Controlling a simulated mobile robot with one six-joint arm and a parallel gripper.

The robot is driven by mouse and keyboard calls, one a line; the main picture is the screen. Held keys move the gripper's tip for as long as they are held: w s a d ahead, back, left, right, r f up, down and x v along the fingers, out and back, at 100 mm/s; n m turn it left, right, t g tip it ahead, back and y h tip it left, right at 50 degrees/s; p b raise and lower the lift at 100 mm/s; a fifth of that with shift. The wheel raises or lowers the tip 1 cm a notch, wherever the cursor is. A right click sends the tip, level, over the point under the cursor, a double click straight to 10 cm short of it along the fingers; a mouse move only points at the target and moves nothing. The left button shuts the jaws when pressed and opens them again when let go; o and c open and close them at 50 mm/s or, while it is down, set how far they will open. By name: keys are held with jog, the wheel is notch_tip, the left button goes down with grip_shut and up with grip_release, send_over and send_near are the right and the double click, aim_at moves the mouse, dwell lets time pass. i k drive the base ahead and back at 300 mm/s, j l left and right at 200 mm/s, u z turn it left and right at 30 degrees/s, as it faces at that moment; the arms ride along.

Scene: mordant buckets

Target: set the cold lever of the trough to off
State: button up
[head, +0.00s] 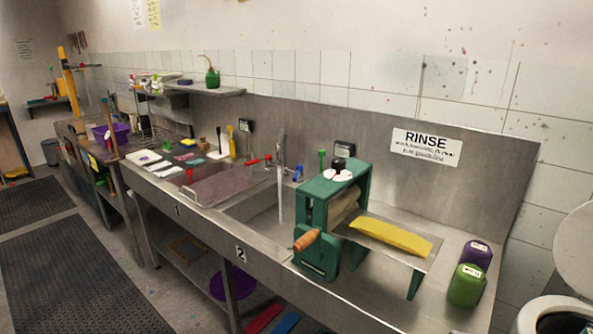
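The trough (240,209) is a long steel sink along the back wall, with its basin in the middle of the picture. A tap (281,148) rises at its back edge. A pale vertical streak (280,203) hangs below the tap and looks like running water. A small blue lever (298,173), probably the cold lever, sits right of the tap, close behind the green press. Its exact angle is too small to tell. A red lever (259,160) sits left of the tap. My gripper is not in view.
A green press (318,210) with a wooden handle (306,240) stands over the trough's right part, beside a yellow slab (391,238). Purple (476,252) and green (466,286) jugs stand at the right. A shelf (205,91) overhangs the left.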

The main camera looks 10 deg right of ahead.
aim_at(299, 167)
jog(key=i+j, duration=0.35)
jog(key=i, duration=0.15)
jog(key=i+j+u, duration=0.1)
jog(key=i+j, duration=0.2)
jog(key=i, duration=0.2)
jog(key=i+j, duration=0.3)
jog(key=i, duration=0.2)
jog(key=i+j, duration=0.3)
jog(key=i, duration=0.25)
jog(key=i+j+u, duration=0.1)
jog(key=i+j, duration=0.2)
jog(key=i, duration=0.2)
